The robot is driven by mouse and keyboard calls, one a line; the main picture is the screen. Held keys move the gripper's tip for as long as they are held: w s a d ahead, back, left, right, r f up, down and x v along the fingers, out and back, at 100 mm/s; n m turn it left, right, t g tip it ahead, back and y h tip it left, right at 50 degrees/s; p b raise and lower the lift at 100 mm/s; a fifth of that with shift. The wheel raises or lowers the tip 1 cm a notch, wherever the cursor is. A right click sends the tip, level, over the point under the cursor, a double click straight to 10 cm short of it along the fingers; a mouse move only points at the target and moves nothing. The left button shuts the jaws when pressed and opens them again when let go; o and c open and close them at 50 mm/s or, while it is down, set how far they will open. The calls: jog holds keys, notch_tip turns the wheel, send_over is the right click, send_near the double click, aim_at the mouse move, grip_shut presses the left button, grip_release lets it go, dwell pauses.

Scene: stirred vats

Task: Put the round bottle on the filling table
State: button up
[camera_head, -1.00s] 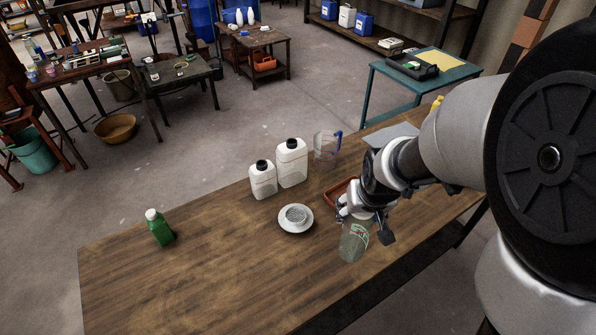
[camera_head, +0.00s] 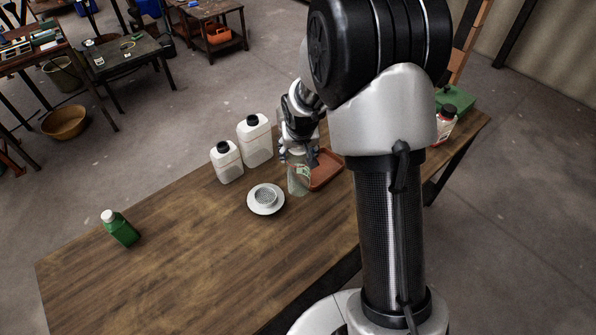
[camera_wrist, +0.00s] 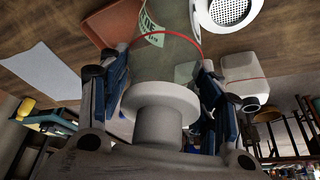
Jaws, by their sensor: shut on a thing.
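The round bottle (camera_head: 299,182) is clear, greenish glass with a green-and-white label. My gripper (camera_head: 297,152) is shut on it near the top, and it hangs roughly upright below my gripper in the head view. In the wrist view the bottle (camera_wrist: 170,62) is between the two fingers of my gripper (camera_wrist: 163,85), with a pale round piece at the near end. I cannot tell whether its base touches the wooden table (camera_head: 180,255). I cannot tell which table is the filling table.
A white dish with a strainer (camera_head: 266,198) is just left of the bottle. Two white jugs (camera_head: 255,145) stand behind it, and a reddish tray (camera_head: 328,172) is beside it. A green bottle (camera_head: 121,230) stands at the left. A red-and-white container (camera_head: 445,124) is at the right end.

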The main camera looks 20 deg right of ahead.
jog(key=shift+w+f+b, duration=0.1)
jog(key=shift+f+b, duration=1.15)
jog(key=shift+f, duration=2.35)
jog(key=shift+f, duration=0.2)
jog(key=o, duration=1.8)
jog(key=shift+o, duration=0.2)
jog(key=shift+r, duration=0.1)
